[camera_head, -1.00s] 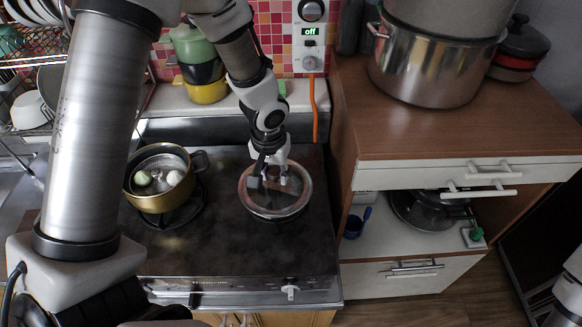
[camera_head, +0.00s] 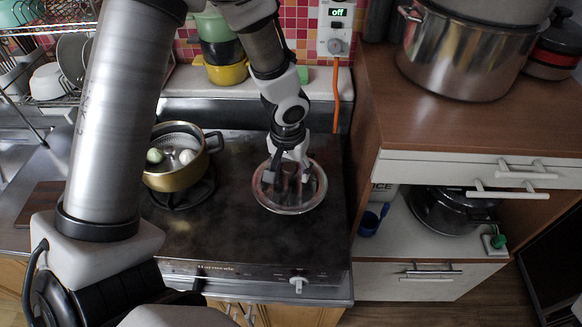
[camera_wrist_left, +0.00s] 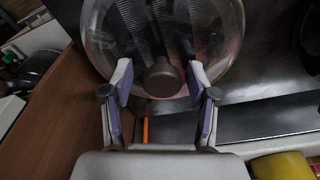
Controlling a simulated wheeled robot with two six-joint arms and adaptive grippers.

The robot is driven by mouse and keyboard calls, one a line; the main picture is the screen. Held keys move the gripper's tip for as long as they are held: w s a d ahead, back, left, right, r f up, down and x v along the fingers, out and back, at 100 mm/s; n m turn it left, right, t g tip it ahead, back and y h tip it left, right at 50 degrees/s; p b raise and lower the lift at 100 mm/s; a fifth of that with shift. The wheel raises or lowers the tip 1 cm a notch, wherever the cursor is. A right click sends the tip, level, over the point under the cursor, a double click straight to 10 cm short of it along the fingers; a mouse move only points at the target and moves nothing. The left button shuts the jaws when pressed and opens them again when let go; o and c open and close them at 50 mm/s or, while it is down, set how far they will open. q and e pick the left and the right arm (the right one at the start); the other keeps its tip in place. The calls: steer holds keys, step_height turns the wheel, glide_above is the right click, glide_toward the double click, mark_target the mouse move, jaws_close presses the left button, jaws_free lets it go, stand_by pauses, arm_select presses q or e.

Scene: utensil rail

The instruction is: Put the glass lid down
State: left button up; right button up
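The round glass lid (camera_head: 291,206) with its pale rim is over the right side of the dark stove top (camera_head: 240,240). It looks flat and low, but I cannot tell exactly what it rests on. The lid (camera_wrist_left: 215,60) fills the top of the left wrist view, with a dark striped pattern showing through the glass. Its brown round knob (camera_wrist_left: 163,78) is between my left gripper's fingers. My left gripper (camera_head: 288,178) points down at the lid; its fingertips (camera_wrist_left: 161,84) are apart, with a gap on both sides of the knob. My right gripper is not in view.
A brass pot (camera_head: 178,180) with an inner basket and pale round items stands on the left burner. A wooden cabinet (camera_head: 470,125) with a large steel pot (camera_head: 460,60) borders the stove on the right. The front of the stove top is clear.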

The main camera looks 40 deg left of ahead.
mark_target(288, 171)
arm_select(q)
steer(key=shift+r, duration=0.25)
step_height(288, 171, up, 12)
steer(key=s+p, duration=0.1)
steer(key=shift+s+p, duration=0.25)
steer(key=shift+p, duration=0.1)
steer(key=shift+d+f, duration=0.1)
steer(key=shift+f, duration=0.05)
